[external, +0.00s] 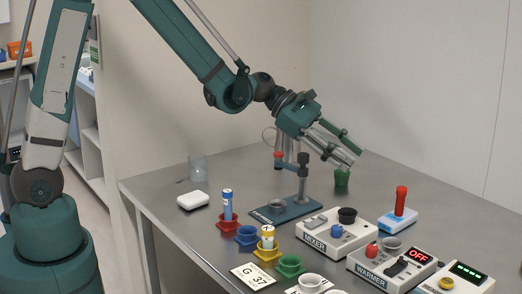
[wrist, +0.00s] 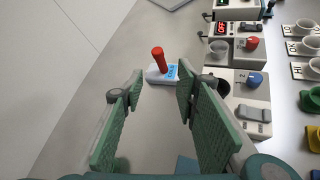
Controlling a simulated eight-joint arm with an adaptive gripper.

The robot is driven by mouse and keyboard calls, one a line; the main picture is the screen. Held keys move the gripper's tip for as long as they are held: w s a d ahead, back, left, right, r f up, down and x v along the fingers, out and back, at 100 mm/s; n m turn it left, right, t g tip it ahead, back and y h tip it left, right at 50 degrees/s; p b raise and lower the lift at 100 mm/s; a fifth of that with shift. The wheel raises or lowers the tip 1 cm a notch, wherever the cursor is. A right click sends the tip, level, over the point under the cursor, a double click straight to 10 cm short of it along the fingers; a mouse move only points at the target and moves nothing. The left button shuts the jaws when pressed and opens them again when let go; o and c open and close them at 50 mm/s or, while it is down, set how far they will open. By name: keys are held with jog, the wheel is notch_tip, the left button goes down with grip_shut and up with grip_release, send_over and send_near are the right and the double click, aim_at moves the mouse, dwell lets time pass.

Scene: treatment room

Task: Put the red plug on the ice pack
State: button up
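The red plug (external: 401,196) stands upright on a small white block with a blue top, which I take to be the ice pack (external: 392,221), at the right of the table. In the wrist view the red plug (wrist: 159,60) rises from the pack (wrist: 157,78), whose blue label has writing too small to read surely. My gripper (external: 345,157) is above the table, left of and higher than the plug. In the wrist view the gripper (wrist: 160,80) has its green fingers wide apart with nothing held; the plug appears beyond the fingertips.
The mixer box (external: 323,241) and warmer box (external: 370,268) stand in front of the plug. A stand with a blue base (external: 284,210), coloured holders and a white case (external: 193,200) are further left. The table's back right is clear.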

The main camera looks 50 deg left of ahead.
jog(key=s+a+r+m+y, duration=0.2)
jog(key=s+a+m, duration=0.4)
jog(key=s+a, duration=0.3)
jog(key=s+a+r+m+t+y, duration=0.1)
jog(key=s+a+m+y, duration=0.4)
jog(key=s+a, duration=0.5)
jog(key=s+a+r+m+y, duration=0.3)
jog(key=s+a+m, duration=0.5)
jog(key=s, duration=0.7)
jog(key=shift+a+r+m+t+y, duration=0.3)
jog(key=shift+a+r+t, duration=0.1)
jog(key=shift+a, duration=0.65)
